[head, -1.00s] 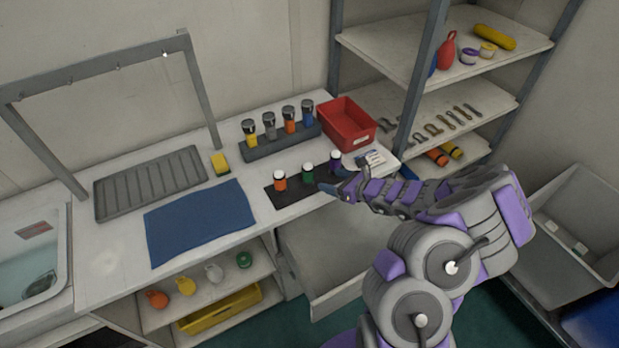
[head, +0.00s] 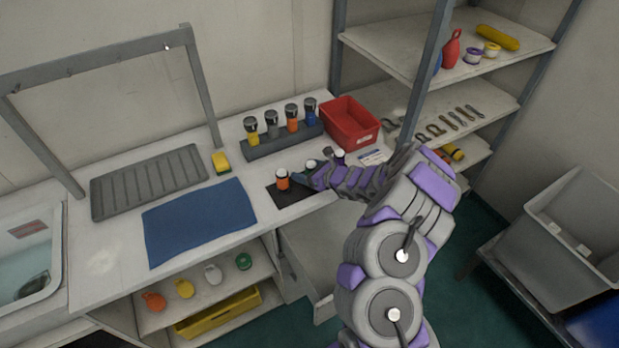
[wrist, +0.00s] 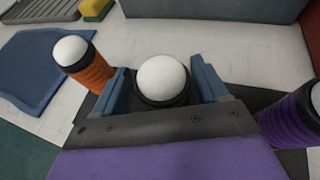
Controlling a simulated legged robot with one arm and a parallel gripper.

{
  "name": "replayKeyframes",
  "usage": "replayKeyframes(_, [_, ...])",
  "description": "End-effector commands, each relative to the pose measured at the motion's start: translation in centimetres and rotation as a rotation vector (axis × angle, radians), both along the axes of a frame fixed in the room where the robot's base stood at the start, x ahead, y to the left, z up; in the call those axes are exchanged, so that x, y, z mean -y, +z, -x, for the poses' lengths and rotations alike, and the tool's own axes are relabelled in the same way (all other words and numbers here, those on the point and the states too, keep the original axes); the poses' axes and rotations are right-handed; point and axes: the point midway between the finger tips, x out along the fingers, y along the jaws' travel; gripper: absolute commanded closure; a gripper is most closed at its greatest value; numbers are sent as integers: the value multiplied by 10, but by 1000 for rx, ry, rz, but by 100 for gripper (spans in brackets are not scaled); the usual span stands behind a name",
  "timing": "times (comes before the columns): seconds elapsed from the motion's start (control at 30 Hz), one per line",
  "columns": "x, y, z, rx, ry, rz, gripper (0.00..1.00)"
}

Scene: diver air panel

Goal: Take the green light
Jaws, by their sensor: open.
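The green light (head: 311,164) stands on the dark mat (head: 287,197), between the orange light (head: 282,180) and the purple light (head: 339,156). In the head view my arm hides most of it. In the wrist view a white-domed light (wrist: 162,80), the middle one, sits between my two blue fingers, with its body mostly hidden. My gripper (wrist: 162,76) is open, with one finger on each side of this light. I cannot tell whether either finger touches it. The orange light (wrist: 86,66) is to the left and the purple light (wrist: 293,118) to the right.
A grey rack (head: 284,142) with several dark-topped lights stands behind, with a red bin (head: 350,127) to its right. A blue cloth (head: 200,220) lies left of the mat. The shelf upright (head: 422,80) is close behind my arm.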

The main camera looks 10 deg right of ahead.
Motion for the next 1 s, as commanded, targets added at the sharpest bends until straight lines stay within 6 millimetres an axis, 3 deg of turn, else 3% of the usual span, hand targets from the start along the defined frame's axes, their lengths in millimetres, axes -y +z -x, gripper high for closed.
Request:
replayKeyframes(0.33, [0,-1,-6,3,-3,-4,28])
replayKeyframes(1.0, [-1,-2,-6,3,-2,-1,89])
